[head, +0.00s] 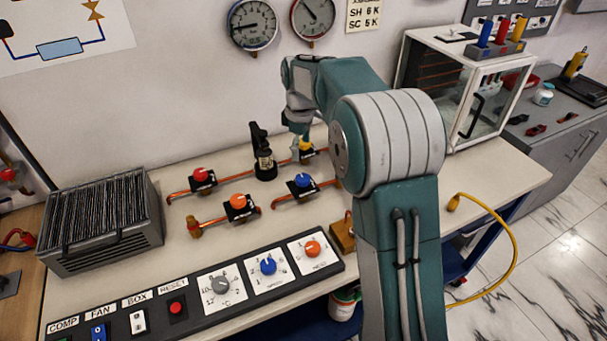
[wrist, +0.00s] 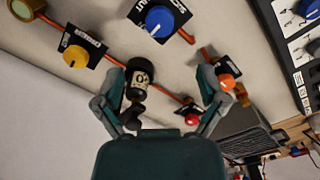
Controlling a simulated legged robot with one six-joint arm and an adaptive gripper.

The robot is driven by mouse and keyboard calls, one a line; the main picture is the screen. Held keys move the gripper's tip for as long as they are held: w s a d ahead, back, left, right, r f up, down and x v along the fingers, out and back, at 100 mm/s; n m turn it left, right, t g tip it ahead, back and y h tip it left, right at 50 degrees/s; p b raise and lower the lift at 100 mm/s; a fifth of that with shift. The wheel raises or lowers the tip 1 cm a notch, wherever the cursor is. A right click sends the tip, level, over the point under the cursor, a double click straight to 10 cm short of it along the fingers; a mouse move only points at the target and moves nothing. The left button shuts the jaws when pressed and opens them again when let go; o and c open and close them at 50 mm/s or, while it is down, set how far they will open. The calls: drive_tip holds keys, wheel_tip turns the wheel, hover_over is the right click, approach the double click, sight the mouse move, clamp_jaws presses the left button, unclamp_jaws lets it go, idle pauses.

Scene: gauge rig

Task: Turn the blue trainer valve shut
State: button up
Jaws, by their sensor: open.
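The blue trainer valve (head: 303,181) is a round blue knob on a black plate, set on a copper pipe on the bench. In the wrist view the blue valve (wrist: 159,20) lies at the top, beyond my fingertips and apart from them. My gripper (wrist: 162,84) is open, with its fingers spread wide and nothing held. In the head view my gripper (head: 302,128) hangs over the back of the bench by the yellow valve, behind the blue one. Its fingers are hard to make out there.
A black bottle-shaped part (head: 263,152) stands left of my gripper. A yellow valve (head: 306,145), a red valve (head: 201,175) and an orange valve (head: 238,202) sit nearby. A control panel (head: 193,315) with another blue knob (head: 268,265) runs along the front.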

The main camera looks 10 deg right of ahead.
sight(303, 177)
drive_tip(key=f, duration=0.9)
drive_tip(key=shift+d+f, duration=0.3)
drive_tip(key=shift+d, duration=0.1)
drive_tip(key=shift+f, duration=0.2)
drive_tip(key=shift+a+f, duration=0.15)
drive_tip(key=shift+a, duration=0.3)
drive_tip(key=shift+d, duration=0.2)
drive_tip(key=c, duration=1.2)
